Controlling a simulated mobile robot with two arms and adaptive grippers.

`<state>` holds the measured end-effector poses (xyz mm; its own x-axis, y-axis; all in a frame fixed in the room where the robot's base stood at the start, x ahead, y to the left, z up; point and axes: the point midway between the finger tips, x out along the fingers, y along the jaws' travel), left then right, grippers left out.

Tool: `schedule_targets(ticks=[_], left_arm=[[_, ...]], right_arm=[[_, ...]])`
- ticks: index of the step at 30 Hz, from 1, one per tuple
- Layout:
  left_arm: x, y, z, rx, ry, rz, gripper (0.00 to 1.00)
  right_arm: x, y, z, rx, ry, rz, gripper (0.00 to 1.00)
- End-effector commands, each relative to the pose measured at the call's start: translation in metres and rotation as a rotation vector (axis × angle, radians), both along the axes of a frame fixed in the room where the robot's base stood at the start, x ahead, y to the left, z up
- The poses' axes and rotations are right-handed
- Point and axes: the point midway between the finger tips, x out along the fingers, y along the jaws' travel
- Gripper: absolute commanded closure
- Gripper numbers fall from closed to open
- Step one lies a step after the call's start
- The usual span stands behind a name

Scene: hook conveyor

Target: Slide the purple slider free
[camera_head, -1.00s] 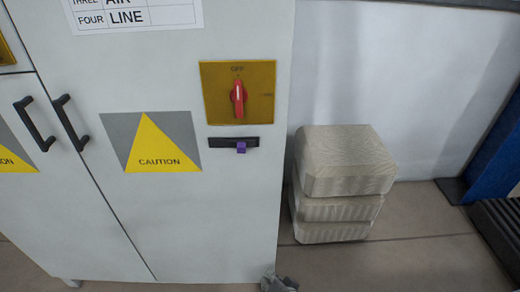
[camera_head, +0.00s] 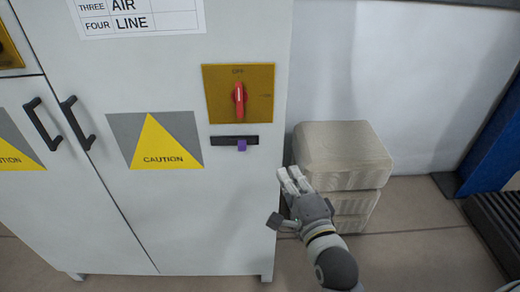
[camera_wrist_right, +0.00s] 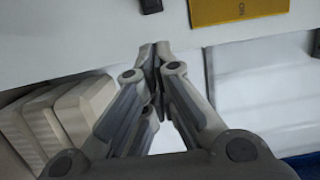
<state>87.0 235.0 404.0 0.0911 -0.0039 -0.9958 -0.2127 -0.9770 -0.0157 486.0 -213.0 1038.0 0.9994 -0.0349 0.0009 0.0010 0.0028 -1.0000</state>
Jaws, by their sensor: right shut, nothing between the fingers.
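The purple slider (camera_head: 242,145) is a small knob on a dark horizontal track (camera_head: 222,141) on the front of a light grey cabinet. It sits right of the track's middle, below a yellow plate with a red switch. My right gripper (camera_head: 290,176) is shut and empty, below and to the right of the slider, near the cabinet's right edge and apart from the slider. In the right wrist view the fingertips (camera_wrist_right: 155,48) are together and point toward the cabinet. The slider cannot be made out in that view. My left gripper is not in view.
The red switch (camera_head: 239,97) is on the yellow plate (camera_head: 217,94) just above the track. Stacked beige blocks (camera_head: 342,155) stand on the floor right of the cabinet, behind my right arm. Black door handles (camera_head: 76,123) stick out at the left. The air before the slider is clear.

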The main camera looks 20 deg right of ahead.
Motion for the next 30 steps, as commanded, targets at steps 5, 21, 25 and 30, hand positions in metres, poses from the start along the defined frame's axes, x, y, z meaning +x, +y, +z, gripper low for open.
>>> schedule_targets(ticks=[5,21,25,30], left_arm=[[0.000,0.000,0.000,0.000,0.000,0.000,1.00],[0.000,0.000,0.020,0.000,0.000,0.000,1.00],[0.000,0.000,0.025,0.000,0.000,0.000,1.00],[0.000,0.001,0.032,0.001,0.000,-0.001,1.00]], right_arm=[[0.001,0.000,0.000,-0.001,0.001,0.001,1.00],[0.078,-0.002,0.003,-0.005,-0.001,0.002,1.00],[0.102,-0.003,0.002,-0.005,0.000,0.001,1.00],[0.108,0.023,0.001,0.000,0.003,0.001,1.00]])
